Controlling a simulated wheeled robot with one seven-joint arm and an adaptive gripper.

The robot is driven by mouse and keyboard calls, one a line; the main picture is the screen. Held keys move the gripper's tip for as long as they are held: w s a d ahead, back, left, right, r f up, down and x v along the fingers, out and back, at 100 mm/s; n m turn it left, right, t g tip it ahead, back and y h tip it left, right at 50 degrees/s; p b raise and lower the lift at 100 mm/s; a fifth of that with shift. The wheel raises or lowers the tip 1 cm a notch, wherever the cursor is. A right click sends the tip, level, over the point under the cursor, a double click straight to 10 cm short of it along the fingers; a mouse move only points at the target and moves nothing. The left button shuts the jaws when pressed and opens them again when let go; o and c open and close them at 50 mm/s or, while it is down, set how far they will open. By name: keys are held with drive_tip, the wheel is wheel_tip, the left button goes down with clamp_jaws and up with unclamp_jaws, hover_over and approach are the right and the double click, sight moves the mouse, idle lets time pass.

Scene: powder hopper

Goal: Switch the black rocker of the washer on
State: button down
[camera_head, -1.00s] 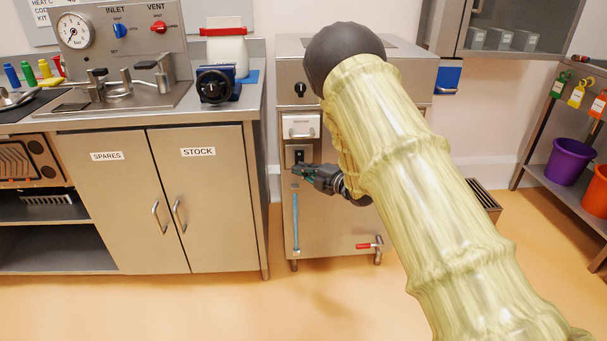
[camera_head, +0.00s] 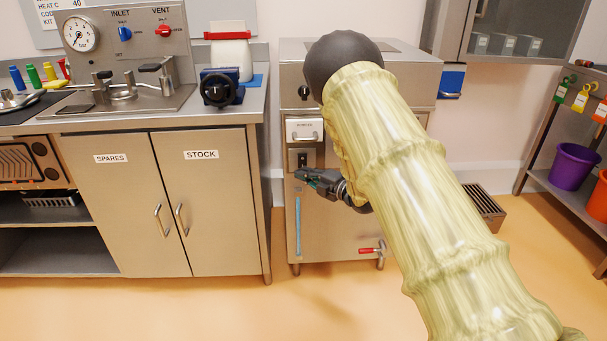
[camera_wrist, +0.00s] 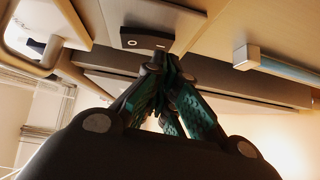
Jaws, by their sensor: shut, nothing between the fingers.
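The washer (camera_head: 340,225) is the steel cabinet right of the counter, partly hidden by my arm. Its black rocker (camera_head: 303,159) sits on a small panel on the front, below the white drawer. In the wrist view the rocker (camera_wrist: 147,41) is a dark plate with a ring mark and a bar mark, just beyond the fingertips. Its tilt is hard to tell. My gripper (camera_head: 300,175) is shut and empty, with its tips close below the rocker. In the wrist view the gripper (camera_wrist: 160,66) has its teal-padded fingers together. I cannot tell whether they touch the rocker.
The white drawer (camera_head: 303,131) with its handle is just above the panel. A dark knob (camera_head: 304,92) is higher up. A blue vertical tube (camera_head: 298,222) and a red-handled valve (camera_head: 370,249) are lower on the front. The floor before the washer is clear.

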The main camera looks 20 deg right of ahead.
drive_tip(key=s+a+f+p+v, duration=0.1)
drive_tip(key=a+v, duration=0.1)
drive_tip(key=v, duration=1)
drive_tip(key=shift+s+f+p, duration=0.3)
drive_tip(key=shift+f+p, duration=0.05)
drive_tip(key=shift+f, duration=0.05)
drive_tip(key=shift+d, duration=0.15)
